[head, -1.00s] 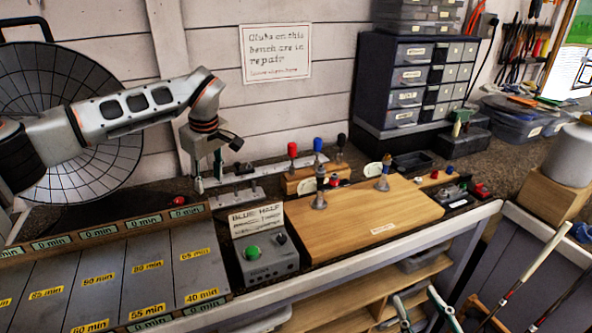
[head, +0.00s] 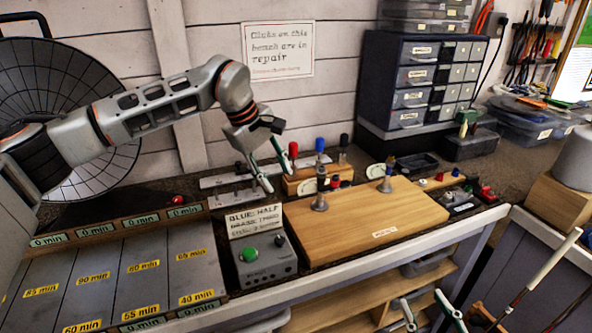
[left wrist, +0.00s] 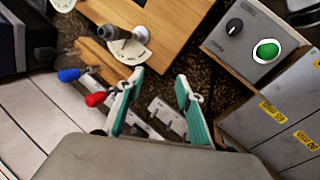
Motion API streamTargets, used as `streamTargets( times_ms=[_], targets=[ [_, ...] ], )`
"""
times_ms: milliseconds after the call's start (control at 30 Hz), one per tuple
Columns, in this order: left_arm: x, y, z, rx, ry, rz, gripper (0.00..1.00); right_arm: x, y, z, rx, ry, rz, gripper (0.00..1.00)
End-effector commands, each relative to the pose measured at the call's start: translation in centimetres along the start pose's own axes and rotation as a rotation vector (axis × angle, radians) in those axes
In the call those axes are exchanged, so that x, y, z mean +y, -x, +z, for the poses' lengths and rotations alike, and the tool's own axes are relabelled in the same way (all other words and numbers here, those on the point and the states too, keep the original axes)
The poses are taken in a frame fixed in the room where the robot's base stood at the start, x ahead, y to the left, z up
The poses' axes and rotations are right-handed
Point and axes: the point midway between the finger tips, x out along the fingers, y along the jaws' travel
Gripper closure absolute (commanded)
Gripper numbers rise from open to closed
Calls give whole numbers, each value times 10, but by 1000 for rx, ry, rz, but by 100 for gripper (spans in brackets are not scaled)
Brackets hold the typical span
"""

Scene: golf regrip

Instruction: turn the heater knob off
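A grey control box (head: 265,262) sits on the bench with a green button and a black knob (head: 279,240). In the left wrist view the black knob (left wrist: 234,26) is beside the green button (left wrist: 266,51). I cannot read the box's label or the knob's setting. My left gripper (head: 281,184) is above the bench behind the box, apart from the knob. Its teal fingers (left wrist: 160,76) are spread and empty in the left wrist view. My right gripper (head: 421,297) shows at the bottom edge, fingers apart, with nothing seen between them.
A "BLUE HALF" sign (head: 254,221) stands behind the box. A wooden board (head: 400,215) with upright clamps lies to the right. Red and blue handled tools stand in a wooden rack (head: 305,184) near my left gripper. A grey sloped rack with minute labels (head: 130,275) is left.

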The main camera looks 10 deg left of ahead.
Motion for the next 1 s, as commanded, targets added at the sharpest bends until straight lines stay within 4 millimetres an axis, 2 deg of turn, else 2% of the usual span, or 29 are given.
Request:
streamTargets(
  times_ms=[133, 333, 1000],
  targets=[
    [11, 2, 19, -52, -11, 39, 64, 0, 0, 2, 0, 0, 0, 60],
    [20, 5, 35, -95, -20, 73, 64, -1, 0, 3, 0, 0, 0, 60],
    [22, 6, 39, -106, -13, 82, 63, -1, 0, 4, -2, 0, 0, 60]
  ],
)
